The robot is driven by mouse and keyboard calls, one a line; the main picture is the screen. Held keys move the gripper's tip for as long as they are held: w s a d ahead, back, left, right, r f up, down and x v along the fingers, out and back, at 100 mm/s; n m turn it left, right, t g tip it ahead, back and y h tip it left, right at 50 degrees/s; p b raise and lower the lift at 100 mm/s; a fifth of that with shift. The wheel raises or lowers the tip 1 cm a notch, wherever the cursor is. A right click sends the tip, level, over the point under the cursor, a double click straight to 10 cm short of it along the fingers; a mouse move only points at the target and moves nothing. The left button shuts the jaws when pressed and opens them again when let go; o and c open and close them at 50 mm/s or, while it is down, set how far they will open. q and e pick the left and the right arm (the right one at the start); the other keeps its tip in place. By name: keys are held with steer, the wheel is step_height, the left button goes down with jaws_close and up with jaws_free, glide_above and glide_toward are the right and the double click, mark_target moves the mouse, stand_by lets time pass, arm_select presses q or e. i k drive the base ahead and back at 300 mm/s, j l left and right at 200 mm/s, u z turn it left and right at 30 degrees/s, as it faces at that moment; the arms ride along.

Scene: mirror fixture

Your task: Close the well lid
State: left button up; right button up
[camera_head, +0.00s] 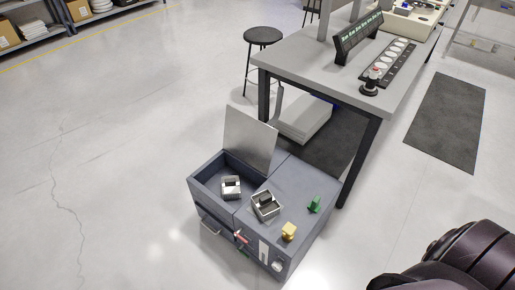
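The blue-grey fixture box (303,182) stands on the floor at lower centre. Its left part is an open well (208,179), with a metal block (231,187) inside. The well lid (250,137), a flat grey metal panel, stands raised, nearly upright, at the well's back edge. On the right part of the top are a square metal holder (266,204) with a dark piece in it, a green piece (314,204) and a yellow piece (289,231). Neither of my grippers is in view; only a dark part, probably my arm, shows at lower right.
A grey workbench (310,62) with dark legs stands just behind the fixture. A black stool (263,36) is behind the lid. The fixture's front has a handle (210,228), a red part (241,237) and a round knob (278,267). The floor to the left is clear.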

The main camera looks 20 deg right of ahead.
mark_target(252, 141)
steer(key=k+l+u, duration=0.15)
steer(key=l, duration=0.2)
steer(key=k+l+u, duration=0.15)
steer(key=l, duration=0.2)
steer(key=k+l+u, duration=0.1)
steer(key=l, duration=0.25)
steer(key=k+l+u, duration=0.15)
steer(key=l, duration=0.15)
steer(key=l+u, duration=0.15)
steer(key=l, duration=0.3)
steer(key=l+u, duration=0.1)
steer(key=l, duration=0.35)
steer(key=k+l+u, duration=0.15)
steer(key=l, duration=0.3)
steer(key=l+u, duration=0.15)
steer(key=l, duration=0.3)
steer(key=k+l+u, duration=0.1)
steer(key=l, duration=0.35)
steer(key=k+l+u, duration=0.15)
steer(key=l, duration=0.3)
steer(key=l+u, duration=0.1)
steer(key=l, duration=0.5)
steer(key=k+l+u, duration=0.15)
steer(key=l, duration=0.4)
steer(key=l+u, duration=0.1)
steer(key=l, duration=0.5)
steer(key=k+l+u, duration=0.15)
steer(key=l, duration=0.45)
